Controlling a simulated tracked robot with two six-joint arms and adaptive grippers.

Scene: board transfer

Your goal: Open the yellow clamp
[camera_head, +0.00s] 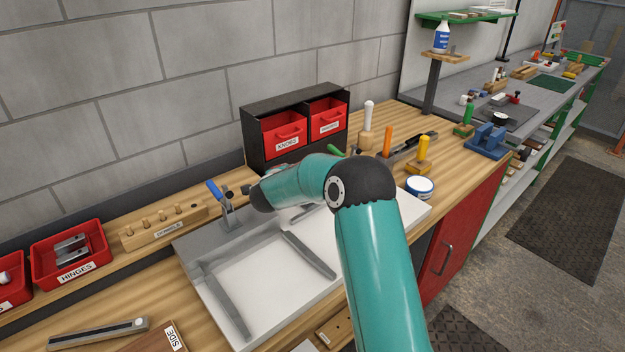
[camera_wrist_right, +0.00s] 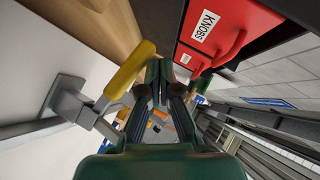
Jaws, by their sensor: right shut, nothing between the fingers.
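The yellow clamp shows in the wrist view as a yellow handle (camera_wrist_right: 130,69) on a grey metal lever and bracket (camera_wrist_right: 72,105), fixed at the edge of the white fixture. My right gripper (camera_wrist_right: 166,76) is shut and empty. Its fingers are just right of the yellow handle in that view, close beside it; I cannot tell whether they touch. In the head view my teal right arm reaches across the fixture and hides the yellow clamp and the gripper's fingers. My left gripper is not in view.
A blue-handled clamp (camera_head: 215,191) stands at the back left of the white fixture (camera_head: 262,285). A black cabinet with red drawers (camera_head: 284,133) stands close behind my arm. Hinge bin (camera_head: 70,256) and wooden peg block (camera_head: 164,228) lie left. Tools and a round tin (camera_head: 420,187) are right.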

